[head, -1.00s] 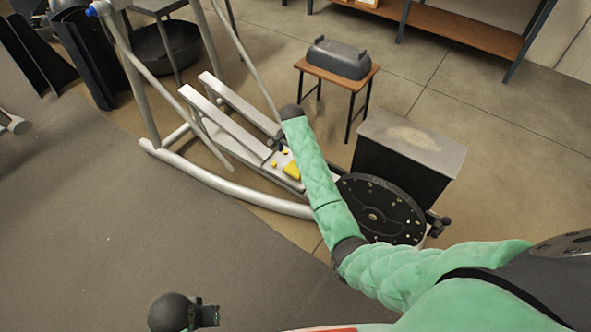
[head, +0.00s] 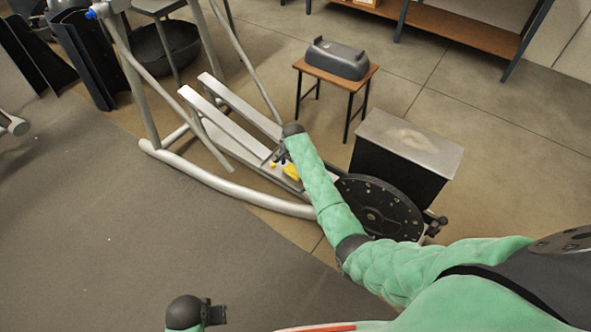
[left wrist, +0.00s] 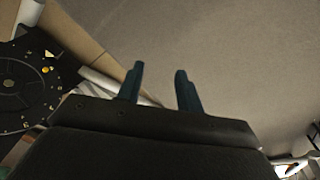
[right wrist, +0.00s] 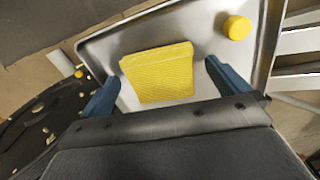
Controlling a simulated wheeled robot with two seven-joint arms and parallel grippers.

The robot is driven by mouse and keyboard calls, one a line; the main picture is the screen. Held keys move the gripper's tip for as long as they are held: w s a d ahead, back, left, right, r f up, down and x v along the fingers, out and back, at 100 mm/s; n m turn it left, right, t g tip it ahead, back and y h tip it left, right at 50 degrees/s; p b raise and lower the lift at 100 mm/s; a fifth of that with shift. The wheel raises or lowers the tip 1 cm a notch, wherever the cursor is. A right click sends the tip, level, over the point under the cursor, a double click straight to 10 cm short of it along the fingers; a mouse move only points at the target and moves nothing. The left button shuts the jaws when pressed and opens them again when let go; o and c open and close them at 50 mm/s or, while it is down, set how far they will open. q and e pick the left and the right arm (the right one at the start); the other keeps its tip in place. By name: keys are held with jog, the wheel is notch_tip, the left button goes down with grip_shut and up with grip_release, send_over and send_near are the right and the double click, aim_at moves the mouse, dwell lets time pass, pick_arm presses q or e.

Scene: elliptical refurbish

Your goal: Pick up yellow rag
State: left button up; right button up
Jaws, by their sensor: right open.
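The yellow rag (right wrist: 158,76) lies on a metal tray (right wrist: 205,22) in the right wrist view. It also shows in the head view (head: 291,170), partly hidden by my right gripper and arm. My right gripper (head: 281,158) is open over the tray; in the right wrist view its two fingers (right wrist: 160,88) stand on either side of the rag, apart from it. My left gripper (left wrist: 160,85) is open and empty, with bare floor mat ahead of its fingers in the left wrist view.
A small yellow round piece (right wrist: 237,27) sits on the tray right of the rag. The silver elliptical frame (head: 215,178) surrounds the tray. A black disc (head: 380,208) and a black box with grey top (head: 410,140) stand to the right. A stool (head: 340,73) holds a grey cover.

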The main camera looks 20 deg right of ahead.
aim_at(294, 169)
jog(key=c, duration=1)
jog(key=shift+r, duration=0.15)
jog(key=shift+r, duration=0.3)
notch_tip(294, 169, up, 2)
jog(key=shift+r+b, duration=0.25)
jog(key=shift+b, duration=0.2)
pick_arm(q)
notch_tip(294, 169, up, 9)
jog(key=s+b, duration=0.1)
jog(key=s, duration=0.1)
jog(key=shift+a+r, duration=0.15)
jog(key=shift+r, duration=0.05)
pick_arm(e)
jog(key=s+d+r, duration=0.7)
jog(key=s+d, duration=0.1)
jog(key=shift+s+r, duration=0.25)
jog(key=shift+r, duration=0.1)
